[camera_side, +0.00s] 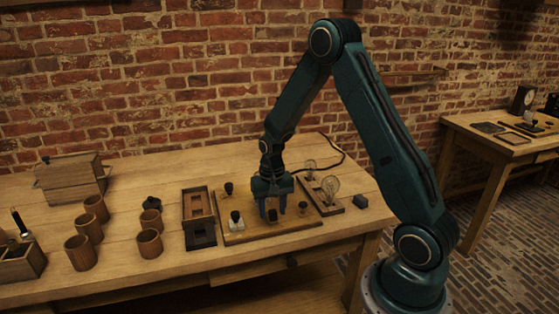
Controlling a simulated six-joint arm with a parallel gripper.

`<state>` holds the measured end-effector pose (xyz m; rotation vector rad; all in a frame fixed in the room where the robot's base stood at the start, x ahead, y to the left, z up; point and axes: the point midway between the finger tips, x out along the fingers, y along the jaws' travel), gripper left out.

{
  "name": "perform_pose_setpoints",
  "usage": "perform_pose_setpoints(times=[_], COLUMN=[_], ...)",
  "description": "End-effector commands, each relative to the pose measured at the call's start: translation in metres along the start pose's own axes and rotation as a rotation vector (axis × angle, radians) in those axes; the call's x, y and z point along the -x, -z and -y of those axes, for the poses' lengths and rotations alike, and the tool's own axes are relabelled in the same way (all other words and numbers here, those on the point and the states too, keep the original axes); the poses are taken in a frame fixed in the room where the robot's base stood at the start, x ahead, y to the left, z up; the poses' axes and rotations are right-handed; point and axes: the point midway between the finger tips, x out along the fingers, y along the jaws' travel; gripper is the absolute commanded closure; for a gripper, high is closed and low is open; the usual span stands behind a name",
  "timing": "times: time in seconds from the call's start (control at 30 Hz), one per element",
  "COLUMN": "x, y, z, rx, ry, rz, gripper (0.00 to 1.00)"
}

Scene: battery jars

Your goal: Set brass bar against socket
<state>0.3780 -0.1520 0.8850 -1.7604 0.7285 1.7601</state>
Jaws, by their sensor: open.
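My gripper (273,207) points down over a flat wooden board (250,235) on the workbench. Its jaws are apart. A small dark piece (272,215) shows between or just behind the fingers; I cannot tell if they touch it. To the right is a wooden base (323,207) with two glass bulbs, one at the front (331,185) and one behind (310,168). Any socket under the bulbs is too small to make out. I cannot pick out the brass bar for sure; the gripper hides part of the board.
Black-topped pieces (229,188) and a whitish one (236,220) stand on the board. A dark-framed wooden box (198,218) and several wooden cups (149,243) are to the left. The front bench edge is clear.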

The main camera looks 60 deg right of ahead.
Motion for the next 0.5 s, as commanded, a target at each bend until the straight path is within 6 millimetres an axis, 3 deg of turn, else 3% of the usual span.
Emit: perform_pose_setpoints(times=[0.37, 0.5], x=[-0.0046, -0.0045], y=[-0.0001, -0.0001], z=[0.0, 0.0], rx=[0.0, 0.0], ry=[0.0, 0.0], rz=[0.0, 0.0], gripper=[0.56, 0.8])
